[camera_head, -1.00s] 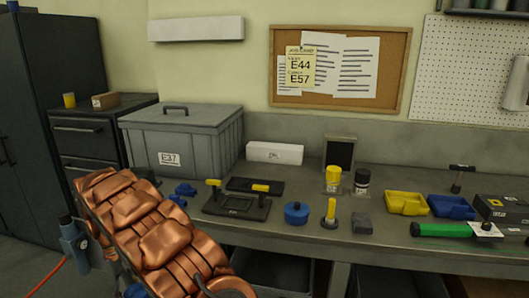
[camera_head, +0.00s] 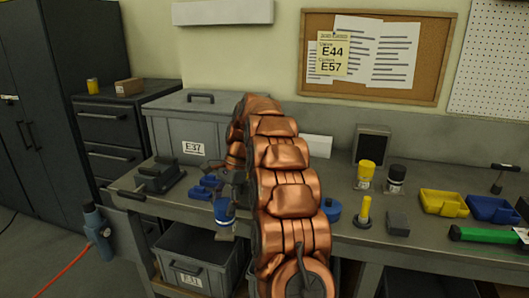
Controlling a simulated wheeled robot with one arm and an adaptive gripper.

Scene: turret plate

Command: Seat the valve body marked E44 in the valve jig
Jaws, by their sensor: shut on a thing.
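My gripper (camera_head: 232,186) hangs down from the far end of my copper arm over the bench's front edge, left of the picture's middle. It is shut on a blue part (camera_head: 225,212) with a white label. The label is too small to read, so I cannot tell whether it says E44. Other blue parts (camera_head: 206,187) lie on the bench just behind and left of it. The dark plate with yellow-handled clamps, seen earlier and possibly the valve jig, is hidden behind my arm. The board card (camera_head: 333,55) reads E44 and E57.
A dark vise-like fixture (camera_head: 160,175) stands at the bench's left end. Behind is a grey lidded bin (camera_head: 165,128) marked E37. A blue round part (camera_head: 331,209), a yellow-topped post (camera_head: 364,211) and a grey block (camera_head: 398,222) stand right of my arm. An open bin (camera_head: 205,258) is below.

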